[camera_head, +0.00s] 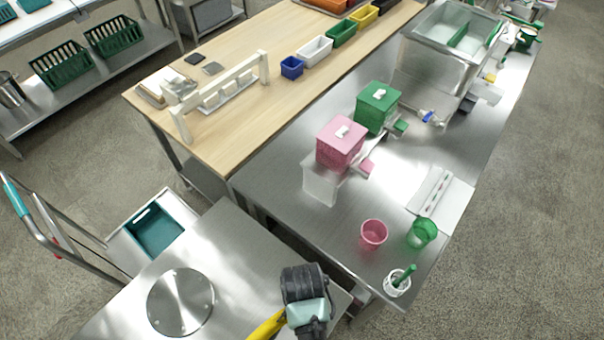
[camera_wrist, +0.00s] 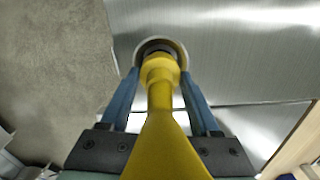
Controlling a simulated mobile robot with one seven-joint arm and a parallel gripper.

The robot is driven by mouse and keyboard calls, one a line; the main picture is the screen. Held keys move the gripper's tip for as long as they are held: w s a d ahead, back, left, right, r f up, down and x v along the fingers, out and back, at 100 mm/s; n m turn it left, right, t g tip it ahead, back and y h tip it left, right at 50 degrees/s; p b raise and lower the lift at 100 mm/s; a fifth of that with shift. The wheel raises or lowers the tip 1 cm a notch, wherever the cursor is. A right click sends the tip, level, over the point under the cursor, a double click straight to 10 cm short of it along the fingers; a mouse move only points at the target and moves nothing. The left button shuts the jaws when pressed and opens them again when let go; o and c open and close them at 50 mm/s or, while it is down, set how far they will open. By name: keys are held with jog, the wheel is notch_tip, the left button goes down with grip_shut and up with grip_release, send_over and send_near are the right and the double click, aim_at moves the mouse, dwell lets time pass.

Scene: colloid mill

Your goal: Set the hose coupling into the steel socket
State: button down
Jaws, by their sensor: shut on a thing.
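The yellow hose coupling (camera_wrist: 160,72) is between the blue fingers of my gripper (camera_wrist: 160,82) in the wrist view, which is shut on it. Its yellow hose runs back toward the camera, and part of the yellow (camera_head: 267,326) shows beside my wrist in the head view. The coupling's dark far end lies within the round rim of the steel socket (camera_wrist: 182,48). I cannot tell whether the end is seated inside or held just above it. In the head view my wrist hides the fingertips and the socket.
A round steel plate (camera_head: 181,301) lies on the steel table (camera_head: 232,250), left of my wrist. Pink (camera_head: 373,235) and green (camera_head: 422,232) cups and a white holder (camera_head: 397,284) stand on the steel bench to the right. A trolley (camera_head: 112,240) stands at the left.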

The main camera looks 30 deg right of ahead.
jog(key=shift+f, duration=0.35)
jog(key=shift+f, duration=0.1)
jog(key=shift+c, duration=0.6)
grip_release()
notch_tip(320, 180, up, 12)
jog(key=shift+b, duration=0.35)
